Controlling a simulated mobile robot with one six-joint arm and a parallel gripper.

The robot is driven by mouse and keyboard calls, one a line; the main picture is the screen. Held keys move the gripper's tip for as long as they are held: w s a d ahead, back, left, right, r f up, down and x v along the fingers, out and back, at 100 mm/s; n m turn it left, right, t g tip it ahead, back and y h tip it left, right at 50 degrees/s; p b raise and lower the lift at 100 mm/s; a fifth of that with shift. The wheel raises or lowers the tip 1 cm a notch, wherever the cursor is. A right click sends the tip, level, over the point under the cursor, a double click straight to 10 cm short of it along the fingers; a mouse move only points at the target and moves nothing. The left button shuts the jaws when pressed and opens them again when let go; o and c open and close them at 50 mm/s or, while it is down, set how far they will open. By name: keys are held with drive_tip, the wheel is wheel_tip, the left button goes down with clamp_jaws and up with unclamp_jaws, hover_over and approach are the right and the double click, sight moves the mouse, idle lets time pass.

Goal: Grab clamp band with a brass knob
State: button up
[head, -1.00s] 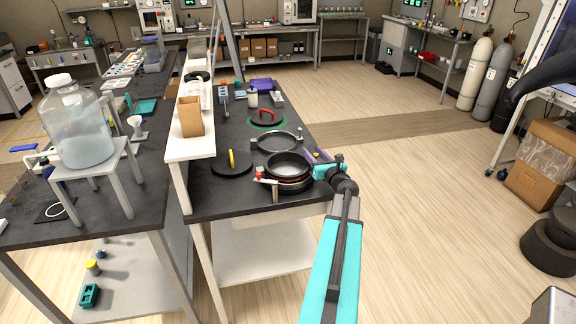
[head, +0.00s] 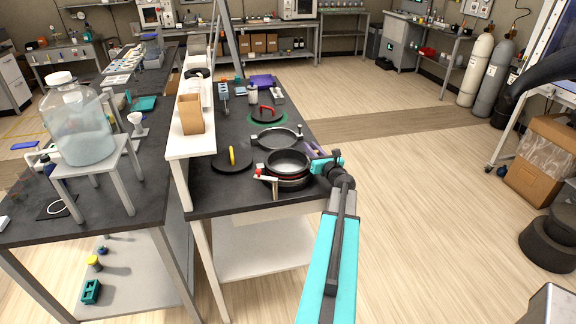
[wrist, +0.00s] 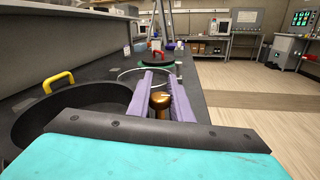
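A round brass knob (wrist: 158,101) shows in the wrist view between the two purple fingers of my gripper (wrist: 160,82). Its clamp band is mostly hidden behind my gripper, so I cannot tell how the knob joins it. My gripper (head: 316,151) is open around the knob, at the right side of the near port; I cannot tell whether either finger touches. The near port (head: 288,161) is a dark round rim with a red-knobbed clamp (head: 266,175) at its front left.
A thin grey ring (head: 276,138) lies behind the port. A black lid with a yellow handle (head: 232,157) lies left, and a red-handled lid (head: 266,112) farther back. A white shelf with a cardboard box (head: 191,113) bounds the left.

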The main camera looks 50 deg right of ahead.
clamp_jaws()
drive_tip(key=shift+r, duration=0.1)
